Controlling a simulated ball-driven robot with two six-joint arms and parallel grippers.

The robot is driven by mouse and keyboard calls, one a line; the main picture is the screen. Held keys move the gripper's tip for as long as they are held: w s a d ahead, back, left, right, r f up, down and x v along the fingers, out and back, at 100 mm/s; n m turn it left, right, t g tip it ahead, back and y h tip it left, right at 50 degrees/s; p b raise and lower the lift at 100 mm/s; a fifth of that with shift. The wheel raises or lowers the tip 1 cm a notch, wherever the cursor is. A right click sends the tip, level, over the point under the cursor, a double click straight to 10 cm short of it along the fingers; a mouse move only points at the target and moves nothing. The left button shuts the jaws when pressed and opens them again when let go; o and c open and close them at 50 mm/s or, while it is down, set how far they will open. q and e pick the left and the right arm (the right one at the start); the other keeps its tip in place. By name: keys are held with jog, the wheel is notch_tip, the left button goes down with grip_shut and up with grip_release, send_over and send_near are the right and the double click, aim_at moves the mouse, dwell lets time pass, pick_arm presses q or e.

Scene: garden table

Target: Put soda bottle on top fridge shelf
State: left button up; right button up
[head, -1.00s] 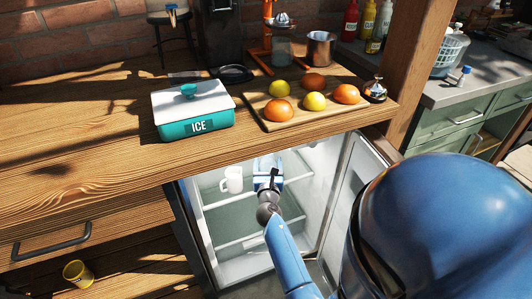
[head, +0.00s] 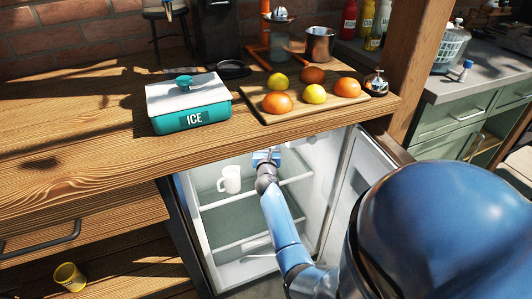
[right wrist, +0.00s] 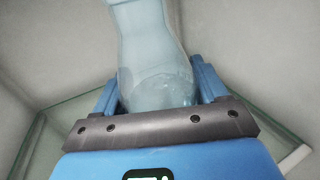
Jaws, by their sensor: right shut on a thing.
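A clear, pale blue soda bottle (right wrist: 150,50) stands between the two fingers of my right gripper (right wrist: 158,85) in the right wrist view; its top runs out of the picture. The gripper is shut on it. In the head view my right gripper (head: 266,157) is inside the open fridge (head: 232,268), at the level of the top shelf (head: 298,179), to the right of a white mug. The bottle cannot be made out there. I cannot tell whether its base touches the shelf. My left gripper does not show.
The white mug (head: 230,180) stands on the top shelf. The fridge door (head: 352,185) is open at the right. The wooden counter (head: 70,130) above carries a teal ice box (head: 190,103) and a fruit board (head: 262,118). A yellow cup (head: 69,277) lies lower left.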

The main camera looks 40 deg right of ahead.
jog(key=shift+f+b, duration=0.9)
jog(key=shift+f, duration=0.45)
jog(key=o, duration=1.6)
jog(key=shift+f, duration=0.15)
jog(key=shift+c, duration=0.2)
